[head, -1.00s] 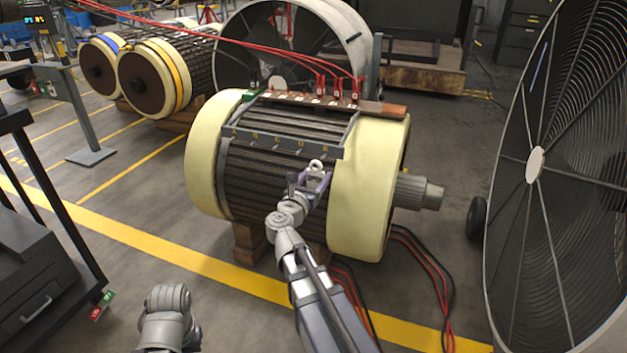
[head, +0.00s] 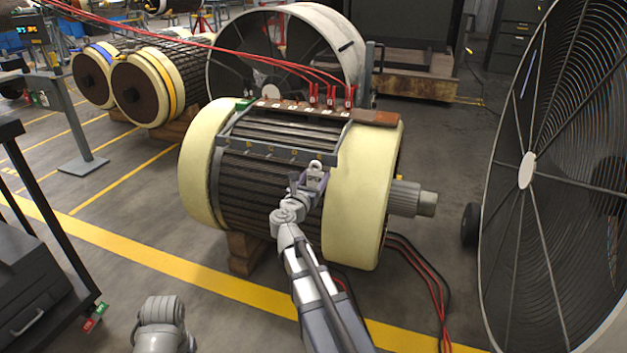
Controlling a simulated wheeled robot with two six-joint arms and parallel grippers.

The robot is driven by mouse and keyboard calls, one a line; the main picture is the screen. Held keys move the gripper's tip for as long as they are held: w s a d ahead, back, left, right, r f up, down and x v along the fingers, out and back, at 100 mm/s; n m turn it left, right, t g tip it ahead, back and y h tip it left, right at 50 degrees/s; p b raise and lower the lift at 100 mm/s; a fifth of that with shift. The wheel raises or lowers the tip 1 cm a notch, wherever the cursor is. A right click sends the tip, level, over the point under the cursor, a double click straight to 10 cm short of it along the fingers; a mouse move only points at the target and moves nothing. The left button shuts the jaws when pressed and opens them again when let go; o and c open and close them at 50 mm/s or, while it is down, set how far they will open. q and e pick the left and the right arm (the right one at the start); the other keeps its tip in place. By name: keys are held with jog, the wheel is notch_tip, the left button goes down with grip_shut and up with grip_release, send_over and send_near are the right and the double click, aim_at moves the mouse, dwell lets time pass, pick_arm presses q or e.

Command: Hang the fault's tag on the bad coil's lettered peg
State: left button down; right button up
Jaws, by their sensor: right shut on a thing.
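My right gripper (head: 311,183) is shut on a small pale tag (head: 315,170) with a ring at its top. Its lettering is too small to read for certain. The tag is held upright at the right end of a grey rail (head: 262,148) that carries several lettered pegs. The ring overlaps the rail near its rightmost letter; I cannot tell whether it touches a peg. The rail runs across the front of a large rotor (head: 262,185) with cream end bands. Part of my left arm shows at bottom left, but its gripper is not visible.
Red leads with clips (head: 331,96) reach the row of numbered blocks on top of the rotor. A large fan (head: 527,170) stands at right, a dark cart (head: 35,285) at left. More rotors (head: 140,90) stand behind.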

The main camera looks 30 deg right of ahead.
jog(key=shift+w+d, duration=0.45)
jog(key=shift+d, duration=0.05)
jog(key=shift+w+d+f+b, duration=0.2)
jog(key=shift+d+f+b, duration=0.1)
jog(key=shift+f, duration=0.2)
dwell(0.6)
jog(key=o, duration=1.1)
jog(key=shift+c, duration=0.2)
jog(key=v, duration=1)
dwell(0.8)
